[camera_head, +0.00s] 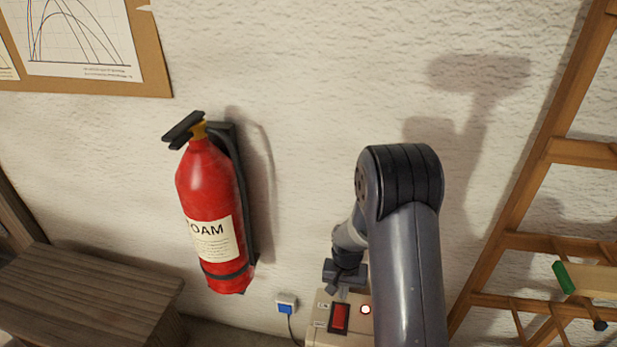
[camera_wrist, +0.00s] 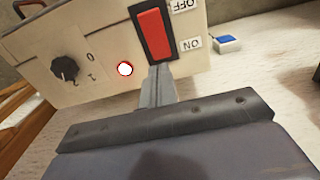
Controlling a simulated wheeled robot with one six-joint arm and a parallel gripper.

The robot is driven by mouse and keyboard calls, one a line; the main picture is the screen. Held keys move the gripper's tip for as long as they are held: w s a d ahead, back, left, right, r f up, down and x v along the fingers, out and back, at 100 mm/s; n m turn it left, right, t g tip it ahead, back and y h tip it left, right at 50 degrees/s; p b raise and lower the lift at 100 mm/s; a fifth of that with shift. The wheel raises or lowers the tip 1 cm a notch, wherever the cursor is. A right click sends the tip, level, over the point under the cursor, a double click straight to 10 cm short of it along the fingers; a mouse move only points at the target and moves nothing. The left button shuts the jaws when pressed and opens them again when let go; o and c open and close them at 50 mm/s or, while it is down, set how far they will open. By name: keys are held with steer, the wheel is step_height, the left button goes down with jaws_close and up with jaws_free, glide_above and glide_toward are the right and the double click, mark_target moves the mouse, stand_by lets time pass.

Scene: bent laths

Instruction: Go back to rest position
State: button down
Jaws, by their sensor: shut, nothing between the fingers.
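My gripper (camera_head: 343,290) hangs from my bent arm just above a beige box (camera_head: 318,338), near its red rocker switch (camera_head: 339,318). In the wrist view my gripper's fingers (camera_wrist: 160,75) are closed together with nothing between them. Their tips overlap the near end of the red switch (camera_wrist: 153,35) in the picture; I cannot tell if they touch it. OFF and ON labels are beside the switch, with ON at the end nearer my fingers. A small round light (camera_wrist: 124,68) with a white centre and red ring sits beside it.
The box (camera_wrist: 100,45) also carries a black knob (camera_wrist: 66,68). A red fire extinguisher (camera_head: 208,200) hangs on the wall left of my arm. A wooden rack (camera_head: 530,190) stands at right, a wooden bench (camera_head: 80,290) at lower left. A blue-and-white socket (camera_head: 287,303) is beside the box.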

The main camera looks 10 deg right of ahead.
mark_target(340, 309)
step_height(340, 309, down, 6)
steer(key=b, duration=0.3)
steer(key=shift+f, duration=0.2)
steer(key=shift+r, duration=0.15)
